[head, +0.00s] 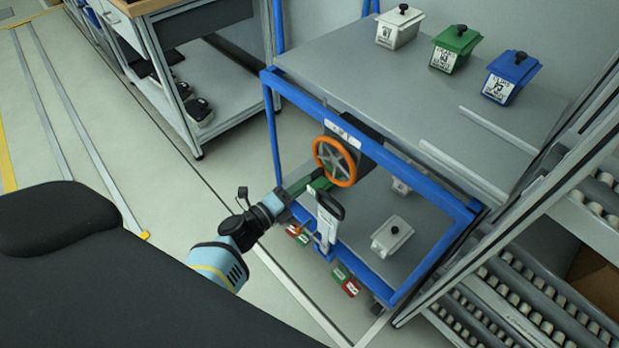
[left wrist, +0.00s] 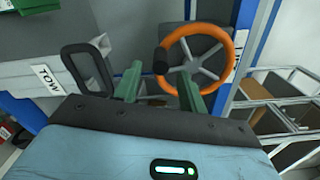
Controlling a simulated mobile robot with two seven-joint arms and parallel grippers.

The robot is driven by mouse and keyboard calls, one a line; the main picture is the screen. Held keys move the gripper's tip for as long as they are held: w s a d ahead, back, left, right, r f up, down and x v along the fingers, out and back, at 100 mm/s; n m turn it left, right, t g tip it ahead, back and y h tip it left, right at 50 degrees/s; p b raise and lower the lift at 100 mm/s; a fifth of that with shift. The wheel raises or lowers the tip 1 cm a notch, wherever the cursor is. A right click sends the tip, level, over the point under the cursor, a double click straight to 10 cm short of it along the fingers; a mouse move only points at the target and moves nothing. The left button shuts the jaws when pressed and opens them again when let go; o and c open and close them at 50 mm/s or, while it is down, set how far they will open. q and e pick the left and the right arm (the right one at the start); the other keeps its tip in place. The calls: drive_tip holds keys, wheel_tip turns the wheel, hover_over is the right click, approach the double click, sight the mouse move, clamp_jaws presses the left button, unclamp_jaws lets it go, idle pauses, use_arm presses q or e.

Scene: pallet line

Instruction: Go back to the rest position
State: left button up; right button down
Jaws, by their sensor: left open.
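My left gripper (head: 308,184) reaches in from the lower left to the front of the blue-framed cart, just beside the orange handwheel (head: 337,164). Its green fingers are apart in the left wrist view (left wrist: 160,88), with nothing seen held between them. The orange handwheel (left wrist: 197,62) with its dark knob (left wrist: 160,60) stands just beyond the fingers there. I cannot tell whether a finger touches it. A black loop handle (head: 330,205) sits below the wheel; it also shows left of the fingers in the left wrist view (left wrist: 64,70). My right gripper is not in view.
The cart's grey top (head: 400,95) carries a white bin (head: 398,30), a green bin (head: 453,50) and a blue bin (head: 508,80). A grey bin (head: 391,237) stands on the lower shelf. Roller racks (head: 520,290) stand at right, a workbench (head: 190,90) behind. Floor at left is clear.

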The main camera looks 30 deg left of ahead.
use_arm(q)
drive_tip(key=shift+s+a, duration=0.25)
drive_tip(key=shift+s, duration=0.35)
